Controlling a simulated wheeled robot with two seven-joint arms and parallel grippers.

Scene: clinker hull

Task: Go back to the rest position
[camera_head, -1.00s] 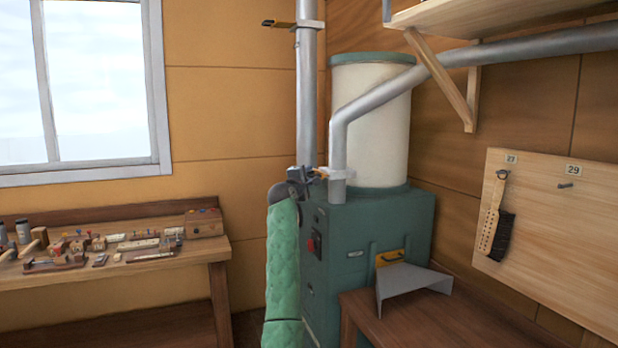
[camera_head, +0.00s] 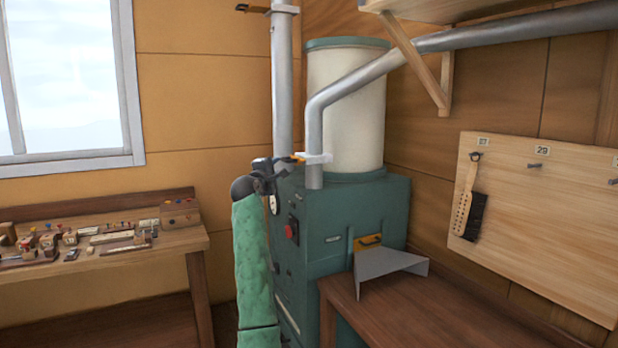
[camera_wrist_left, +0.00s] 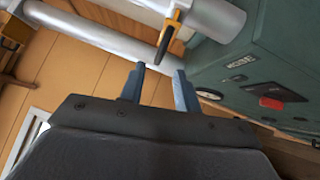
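My left gripper (camera_head: 266,178) is at the end of my green-sleeved arm, in front of the green machine's left side. It is small and dark in the head view. The left wrist view shows the two blue-grey fingers of my left gripper (camera_wrist_left: 160,85) apart, with nothing between them. An orange lever (camera_wrist_left: 172,30) with a dark grip lies just beyond the fingertips; it also shows by the bent pipe's lower end (camera_head: 296,159). My right gripper is in neither view.
The green machine (camera_head: 340,225) with its cream drum (camera_head: 350,110) stands close to my left gripper. A wooden table (camera_head: 430,300) is in front of it. A workbench (camera_head: 110,258) with small tools is at left. A brush (camera_head: 466,205) hangs on the right board.

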